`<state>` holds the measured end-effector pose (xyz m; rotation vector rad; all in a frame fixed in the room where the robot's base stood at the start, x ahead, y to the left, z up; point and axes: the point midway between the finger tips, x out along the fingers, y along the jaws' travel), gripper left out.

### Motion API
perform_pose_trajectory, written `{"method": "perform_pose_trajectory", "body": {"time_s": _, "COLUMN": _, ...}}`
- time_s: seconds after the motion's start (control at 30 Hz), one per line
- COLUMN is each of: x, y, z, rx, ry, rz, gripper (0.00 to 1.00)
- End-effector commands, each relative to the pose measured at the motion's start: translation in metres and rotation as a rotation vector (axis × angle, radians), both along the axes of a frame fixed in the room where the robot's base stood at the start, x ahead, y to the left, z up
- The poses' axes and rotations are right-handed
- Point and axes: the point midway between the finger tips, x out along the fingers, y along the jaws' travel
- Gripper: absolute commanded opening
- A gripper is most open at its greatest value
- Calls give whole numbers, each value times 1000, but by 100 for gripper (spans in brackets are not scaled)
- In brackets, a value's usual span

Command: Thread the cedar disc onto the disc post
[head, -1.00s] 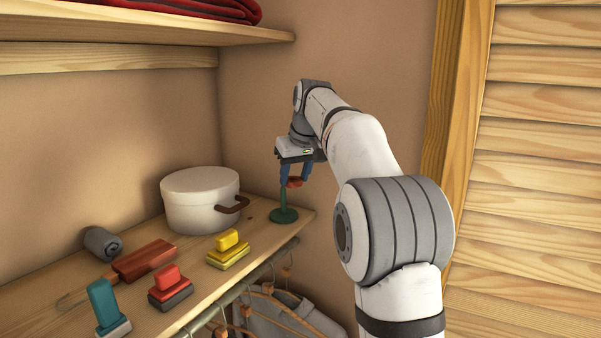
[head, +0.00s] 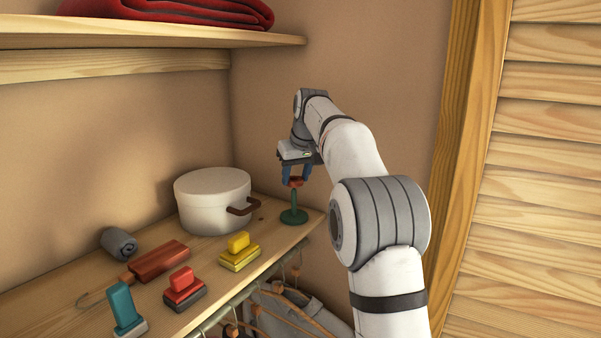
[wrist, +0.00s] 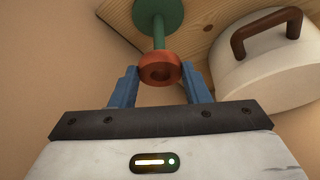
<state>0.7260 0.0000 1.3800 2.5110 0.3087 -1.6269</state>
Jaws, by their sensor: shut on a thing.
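The cedar disc (head: 295,182) is a small reddish-brown ring. My gripper (head: 295,178) is shut on it, with the blue fingers at either side. The green disc post (head: 293,204) stands upright on its round base near the shelf's far right end. In the head view the disc lines up with the post's top. In the wrist view the disc (wrist: 159,58) lies between the fingertips (wrist: 160,76), its hole dark, and the post (wrist: 158,34) runs up behind it. The post's tip is hidden, so I cannot tell whether it has entered the hole.
A white pot (head: 212,203) with a brown handle stands left of the post. An upper shelf (head: 160,33) overhangs.

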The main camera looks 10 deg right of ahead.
Motion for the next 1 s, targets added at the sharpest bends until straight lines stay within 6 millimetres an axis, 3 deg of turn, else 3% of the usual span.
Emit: {"method": "perform_pose_trajectory", "body": {"time_s": 1.0, "x": 4, "y": 0, "z": -42, "rx": 0, "ry": 0, "rz": -2, "gripper": 21}}
